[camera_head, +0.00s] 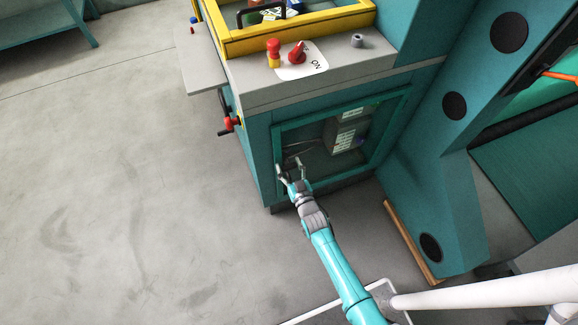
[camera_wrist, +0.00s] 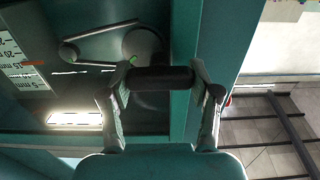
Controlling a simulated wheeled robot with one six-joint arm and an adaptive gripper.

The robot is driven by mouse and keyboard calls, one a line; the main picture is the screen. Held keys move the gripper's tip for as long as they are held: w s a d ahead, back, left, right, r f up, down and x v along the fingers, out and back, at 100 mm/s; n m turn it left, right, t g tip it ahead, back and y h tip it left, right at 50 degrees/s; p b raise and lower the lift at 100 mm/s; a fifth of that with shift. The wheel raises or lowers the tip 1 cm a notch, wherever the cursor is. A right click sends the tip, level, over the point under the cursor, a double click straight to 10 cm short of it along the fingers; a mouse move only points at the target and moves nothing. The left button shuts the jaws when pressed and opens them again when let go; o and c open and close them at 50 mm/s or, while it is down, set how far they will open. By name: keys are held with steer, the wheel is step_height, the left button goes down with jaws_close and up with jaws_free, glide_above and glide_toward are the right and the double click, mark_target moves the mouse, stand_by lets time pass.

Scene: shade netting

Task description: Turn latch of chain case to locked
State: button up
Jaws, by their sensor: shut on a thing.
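The chain case (camera_head: 262,165) is the teal front of the machine, with a framed glass window. My gripper (camera_head: 291,167) is at the lower left corner of that window frame. In the wrist view, my gripper (camera_wrist: 161,82) has its two fingers at the ends of a short dark bar, the latch (camera_wrist: 162,79), and is shut on it. The latch lies level across the picture, over the edge between the glass and the teal frame (camera_wrist: 187,60). The latch is too small to make out in the head view. I see no locked mark.
A red switch knob (camera_head: 297,53) and a red-and-yellow post (camera_head: 273,52) stand on the grey ledge above. A red-and-black handle (camera_head: 229,124) sticks out at the left side. A teal panel (camera_head: 455,150) with black discs stands right. The floor (camera_head: 110,190) at left is clear.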

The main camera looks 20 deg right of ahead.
steer(key=shift+m, duration=0.3)
steer(key=m, duration=0.3)
steer(key=shift+d+m, duration=0.1)
steer(key=shift+m, duration=0.2)
steer(key=m, duration=0.4)
steer(key=shift+m, duration=0.3)
steer(key=m, duration=0.4)
steer(key=shift+d+f+m, duration=0.1)
steer(key=shift+m, duration=0.2)
steer(key=shift+f+m, duration=0.1)
steer(key=shift+m, duration=2.1)
steer(key=o, duration=1.2)
steer(key=shift+c, duration=0.2)
